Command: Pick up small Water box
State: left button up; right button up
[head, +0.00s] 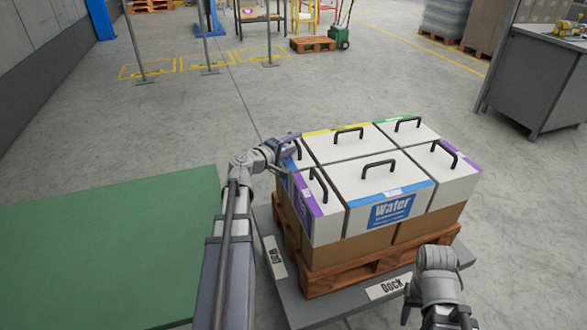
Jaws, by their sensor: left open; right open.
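The white boxes stand in a tight block on a pallet. A wide box with a blue stripe and a blue "Water" label (390,208) is at the front middle. A smaller purple-edged box (322,217) is at its left, and another box behind that is largely covered by my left gripper (289,146). A little blue shows on the left side of the block. I cannot read a Water label on any small box. My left gripper is open at the back-left box's handle; whether it touches is unclear. My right wrist is at the lower right, and its fingers are not visible.
Brown boxes are under the white ones, on a wooden pallet (375,268) upon a grey dock plate (295,302). Yellow-striped, green-striped and purple-striped boxes with black handles fill the block. A green surface (110,250) lies left. A grey bench (535,85) stands right; the floor between is clear.

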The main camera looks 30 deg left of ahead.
pick_arm(q)
jog(key=shift+x, duration=0.8)
jog(key=shift+s, duration=0.1)
grip_shut()
dwell(0.7)
